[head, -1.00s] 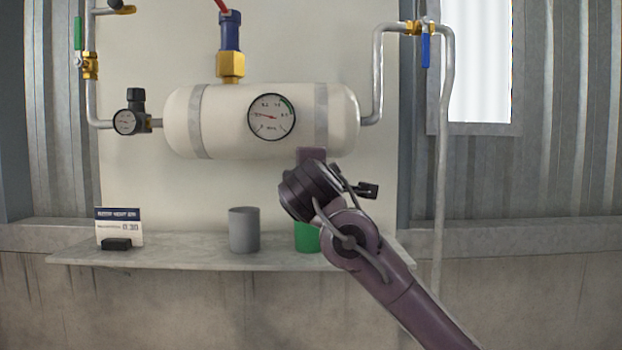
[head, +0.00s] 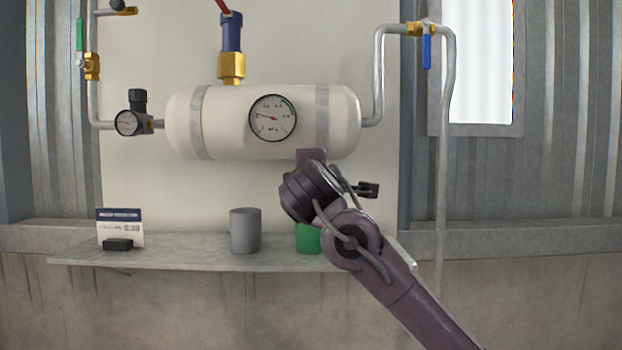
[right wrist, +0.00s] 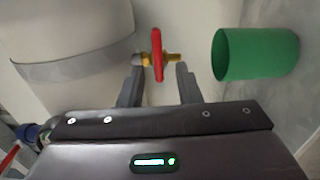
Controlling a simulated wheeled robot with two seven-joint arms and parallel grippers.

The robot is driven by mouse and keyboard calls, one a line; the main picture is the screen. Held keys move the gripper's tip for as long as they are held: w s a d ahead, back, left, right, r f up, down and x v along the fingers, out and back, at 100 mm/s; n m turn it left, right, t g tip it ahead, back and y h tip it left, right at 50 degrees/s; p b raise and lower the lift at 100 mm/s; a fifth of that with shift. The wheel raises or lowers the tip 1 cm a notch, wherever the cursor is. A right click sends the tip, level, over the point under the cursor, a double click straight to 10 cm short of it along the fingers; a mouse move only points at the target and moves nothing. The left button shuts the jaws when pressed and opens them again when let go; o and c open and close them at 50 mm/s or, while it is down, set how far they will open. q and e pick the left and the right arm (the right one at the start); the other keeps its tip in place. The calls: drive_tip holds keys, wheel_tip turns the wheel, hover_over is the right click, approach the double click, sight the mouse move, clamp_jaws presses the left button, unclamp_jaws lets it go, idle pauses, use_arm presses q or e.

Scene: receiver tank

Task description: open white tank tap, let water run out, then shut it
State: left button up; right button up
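The white tank (head: 235,140) hangs on the wall panel in the head view; its curved side also shows in the right wrist view (right wrist: 75,40). Its small brass tap has a red handle (right wrist: 157,55), seen in the right wrist view. My right gripper (right wrist: 158,75) is open, with one finger on each side of the red handle and gaps visible on both sides. In the head view my right arm hides the tap and the fingers. A green cup (head: 306,238) stands below the tank, partly behind my arm; it also shows in the right wrist view (right wrist: 256,54). My left gripper is not in view.
A grey cup (head: 245,230), a small sign (head: 120,222) and a black block (head: 117,244) stand on the shelf (head: 190,256). A round gauge (head: 273,118) is on the tank. Pipes with a green-handled valve (head: 80,35) and blue-handled valve (head: 426,52) flank it.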

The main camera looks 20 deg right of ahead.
drive_tip(key=b+v, duration=0.4)
drive_tip(key=v, duration=0.3)
drive_tip(key=shift+s, duration=0.4)
drive_tip(key=shift+a, duration=0.15)
